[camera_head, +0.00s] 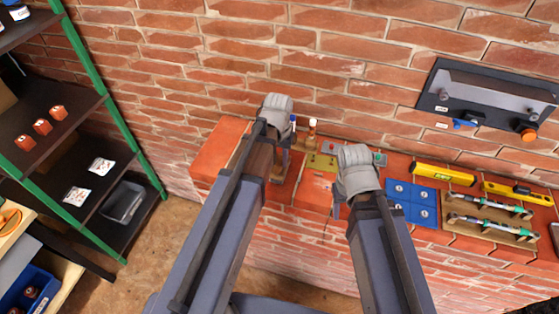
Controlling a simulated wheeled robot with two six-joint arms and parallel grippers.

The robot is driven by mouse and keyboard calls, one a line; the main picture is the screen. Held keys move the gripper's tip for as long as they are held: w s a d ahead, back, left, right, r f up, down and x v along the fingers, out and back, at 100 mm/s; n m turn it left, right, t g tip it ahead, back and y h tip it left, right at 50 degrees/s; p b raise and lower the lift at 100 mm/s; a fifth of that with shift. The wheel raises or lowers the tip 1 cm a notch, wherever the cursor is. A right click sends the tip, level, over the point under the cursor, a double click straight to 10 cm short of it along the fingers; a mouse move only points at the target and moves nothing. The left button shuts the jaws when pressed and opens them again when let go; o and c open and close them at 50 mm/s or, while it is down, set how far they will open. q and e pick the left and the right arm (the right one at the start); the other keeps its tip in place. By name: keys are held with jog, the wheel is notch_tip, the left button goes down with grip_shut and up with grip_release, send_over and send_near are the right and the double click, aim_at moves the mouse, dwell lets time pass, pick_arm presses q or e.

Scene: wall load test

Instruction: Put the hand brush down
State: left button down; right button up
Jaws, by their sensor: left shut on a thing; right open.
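My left gripper (277,112) is over the left part of the red brick ledge, close to the brick wall. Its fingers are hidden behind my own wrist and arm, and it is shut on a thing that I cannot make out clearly. I cannot pick out the hand brush with certainty; it is probably hidden by the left gripper. My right gripper (354,165) is open over the middle of the ledge (218,148), its fingertips mostly hidden.
A wooden piece (279,166) and small upright items (312,127) stand by the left gripper. A black panel (485,98) hangs above. Green-framed shelves (88,70) stand left.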

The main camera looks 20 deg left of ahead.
aim_at(279, 163)
pick_arm(q)
jog(key=shift+f, duration=0.2)
jog(key=c, duration=0.7)
grip_release()
jog(key=shift+o, duration=0.2)
jog(key=shift+r, duration=0.15)
notch_tip(279, 163, up, 12)
jog(key=p, duration=1.2)
jog(key=shift+s, duration=0.15)
jog(key=s+d+m+y, duration=0.1)
jog(key=s+d+m, duration=0.2)
jog(key=s+d, duration=0.7)
jog(key=s, duration=0.3)
jog(key=shift+s+d, duration=0.15)
jog(key=shift+d, duration=0.1)
notch_tip(279, 163, down, 10)
jog(key=b, duration=1)
